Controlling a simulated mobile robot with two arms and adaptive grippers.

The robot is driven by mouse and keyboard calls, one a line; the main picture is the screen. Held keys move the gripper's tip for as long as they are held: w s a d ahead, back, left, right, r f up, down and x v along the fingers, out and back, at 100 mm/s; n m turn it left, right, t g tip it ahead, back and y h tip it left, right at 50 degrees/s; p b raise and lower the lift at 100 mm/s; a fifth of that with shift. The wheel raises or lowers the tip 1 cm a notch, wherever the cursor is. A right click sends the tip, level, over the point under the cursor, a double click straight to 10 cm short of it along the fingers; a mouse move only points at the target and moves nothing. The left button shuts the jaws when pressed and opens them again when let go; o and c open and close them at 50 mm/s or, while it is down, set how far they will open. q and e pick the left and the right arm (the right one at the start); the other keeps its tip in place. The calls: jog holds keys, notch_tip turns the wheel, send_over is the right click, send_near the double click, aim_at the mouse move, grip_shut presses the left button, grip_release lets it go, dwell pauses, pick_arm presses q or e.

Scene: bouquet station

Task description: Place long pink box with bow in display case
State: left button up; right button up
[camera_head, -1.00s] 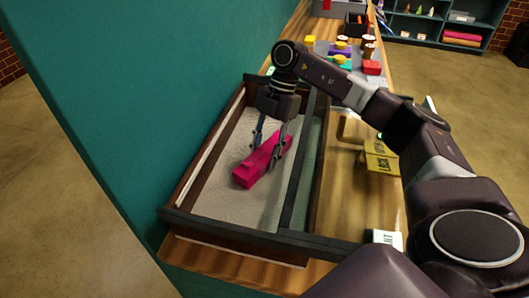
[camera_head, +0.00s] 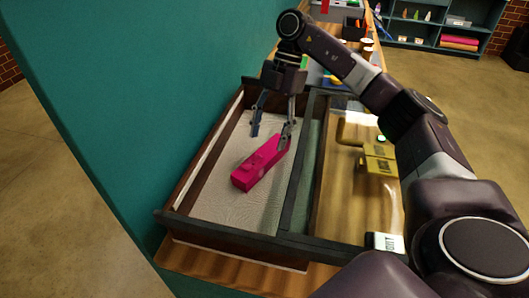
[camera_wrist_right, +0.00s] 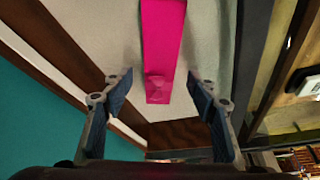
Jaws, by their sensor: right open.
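The long pink box (camera_head: 258,166) with its bow lies flat on the pale lining of the display case (camera_head: 170,222), a dark-framed wooden case on the counter. In the right wrist view the pink box (camera_wrist_right: 162,48) runs up from between the fingers, its bow near the lower end. My right gripper (camera_head: 271,134) is open above the far end of the box, its fingers apart on either side and not gripping it. The right wrist view also shows the spread fingertips (camera_wrist_right: 160,82) with a gap to the box. My left gripper is not in view.
A teal wall (camera_head: 120,120) stands close along the left of the case. Small coloured items sit at the counter's far end. A teal shelf (camera_head: 432,24) stands at the back right.

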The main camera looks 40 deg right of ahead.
jog(key=shift+v, duration=2.7)
jog(key=shift+r, duration=0.1)
